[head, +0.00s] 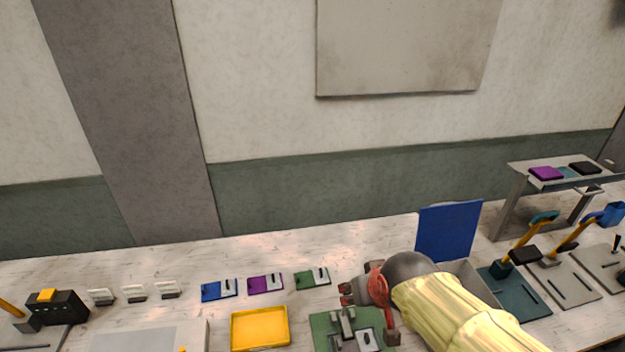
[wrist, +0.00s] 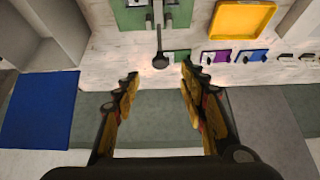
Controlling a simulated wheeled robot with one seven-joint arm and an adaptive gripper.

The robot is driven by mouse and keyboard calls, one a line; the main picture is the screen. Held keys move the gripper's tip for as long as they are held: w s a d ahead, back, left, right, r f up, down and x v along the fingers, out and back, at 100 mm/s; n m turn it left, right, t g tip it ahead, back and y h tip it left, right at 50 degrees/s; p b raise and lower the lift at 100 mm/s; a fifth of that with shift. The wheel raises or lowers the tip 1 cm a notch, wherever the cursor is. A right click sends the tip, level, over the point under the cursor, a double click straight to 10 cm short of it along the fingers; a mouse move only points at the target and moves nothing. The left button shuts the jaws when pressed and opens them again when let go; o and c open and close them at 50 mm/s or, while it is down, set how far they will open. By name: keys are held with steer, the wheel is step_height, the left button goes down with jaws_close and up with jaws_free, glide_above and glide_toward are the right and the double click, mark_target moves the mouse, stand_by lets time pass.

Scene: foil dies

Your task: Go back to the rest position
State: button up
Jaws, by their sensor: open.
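My gripper (head: 367,302) is at the end of my yellow-sleeved arm in the head view, above the green-based press (head: 324,322) at the front of the bench. In the wrist view my gripper (wrist: 159,74) has its two fingers spread wide with nothing held between them. The press (wrist: 134,18) shows there at the top, and its dark lever knob (wrist: 160,61) appears in the gap between the fingertips. I cannot tell the distance from the knob to the fingers, but no contact shows. My arm hides part of the press in the head view.
A yellow tray (head: 260,328) is left of the press. Blue (head: 219,290), purple (head: 265,283) and green (head: 312,279) dies lie in a row behind. A blue upright panel (head: 448,230) and lever tools on a teal base (head: 514,290) are to the right.

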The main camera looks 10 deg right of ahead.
steer(key=s+r+b, duration=0.3)
steer(key=s+b, duration=0.1)
steer(key=s, duration=0.7)
steer(key=shift+s+d+r+g, duration=0.15)
steer(key=shift+g, duration=0.25)
